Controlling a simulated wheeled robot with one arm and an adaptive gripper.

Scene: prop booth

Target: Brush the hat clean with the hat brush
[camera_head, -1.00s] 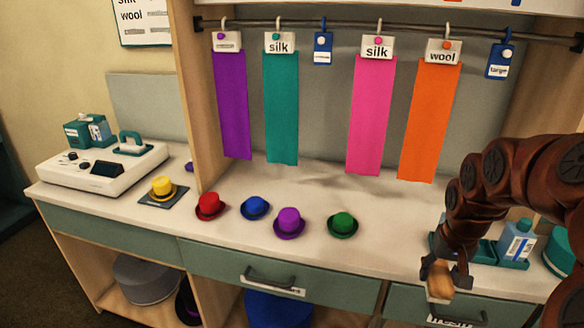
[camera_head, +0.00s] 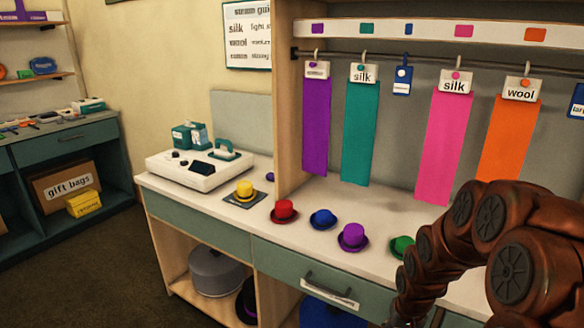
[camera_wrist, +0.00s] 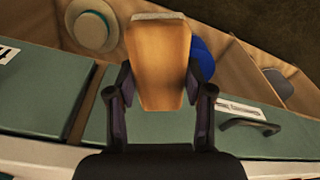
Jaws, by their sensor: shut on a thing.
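My gripper (camera_wrist: 160,88) is shut on the wooden hat brush (camera_wrist: 158,62) in the wrist view, its pale bristle edge at the far end. In the head view the gripper is mostly cut off at the bottom edge, and the brush is not seen there. A yellow hat (camera_head: 244,190) sits on a dark mat (camera_head: 240,202) on the counter. A red hat (camera_head: 284,211), blue hat (camera_head: 322,218), purple hat (camera_head: 352,236) and green hat (camera_head: 401,246) stand in a row to its right. No dirt can be made out on any hat.
The counter (camera_head: 320,190) carries a white steamer machine (camera_head: 195,170) at left. Hanging cloth strips, such as the pink one (camera_head: 447,145), fill the back. Drawers with handles (camera_head: 330,290) form the front. A separate shelf with a gift bags box (camera_head: 67,190) stands far left.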

